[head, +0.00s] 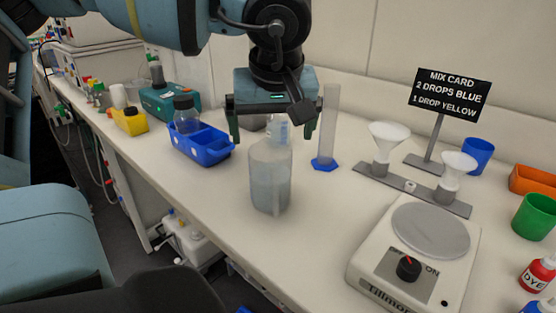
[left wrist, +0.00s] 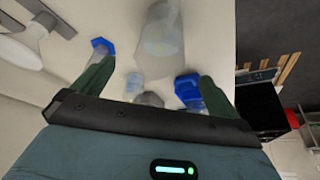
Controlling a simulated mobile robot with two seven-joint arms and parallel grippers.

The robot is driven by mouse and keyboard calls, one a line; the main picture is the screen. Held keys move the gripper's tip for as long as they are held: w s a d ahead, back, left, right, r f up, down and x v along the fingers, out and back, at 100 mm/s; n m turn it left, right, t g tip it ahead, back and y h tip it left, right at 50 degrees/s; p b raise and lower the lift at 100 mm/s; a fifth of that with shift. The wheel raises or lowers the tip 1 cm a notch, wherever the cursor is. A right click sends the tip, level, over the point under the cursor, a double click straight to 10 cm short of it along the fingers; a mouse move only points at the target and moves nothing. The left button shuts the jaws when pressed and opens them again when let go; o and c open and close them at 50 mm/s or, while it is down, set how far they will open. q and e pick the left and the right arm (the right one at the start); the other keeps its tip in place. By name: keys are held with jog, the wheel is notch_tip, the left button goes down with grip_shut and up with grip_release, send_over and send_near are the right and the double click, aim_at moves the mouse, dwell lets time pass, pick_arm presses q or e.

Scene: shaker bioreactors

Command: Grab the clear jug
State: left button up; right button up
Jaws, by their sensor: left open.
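The clear jug (head: 270,178) stands upright on the white bench in the middle of the head view. It is translucent grey with a handle side facing the camera. My left gripper (head: 272,128) is open above and behind the jug, its two green fingers pointing down and spread wider than the jug's top. Nothing is between them in grip. In the left wrist view the jug (left wrist: 160,38) shows at the top, beyond the open fingers (left wrist: 158,88), apart from both. My right gripper is not in view.
A blue tray (head: 206,157) stands left of the jug, and a tall cylinder with a blue base (head: 325,164) stands right. A funnel stand (head: 412,190), a hotplate (head: 400,278) and a mix card sign (head: 447,92) are farther right. The bench in front of the jug is clear.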

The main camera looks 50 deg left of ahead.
aim_at(271, 155)
pick_arm(q)
jog(key=shift+s+a+f, duration=0.1)
jog(key=shift+f, duration=0.2)
jog(key=shift+x, duration=3.6)
jog(key=c, duration=1.9)
jog(key=shift+r, duration=0.15)
notch_tip(271, 155, up, 10)
jog(key=shift+f+p, duration=0.1)
jog(key=shift+p, duration=0.2)
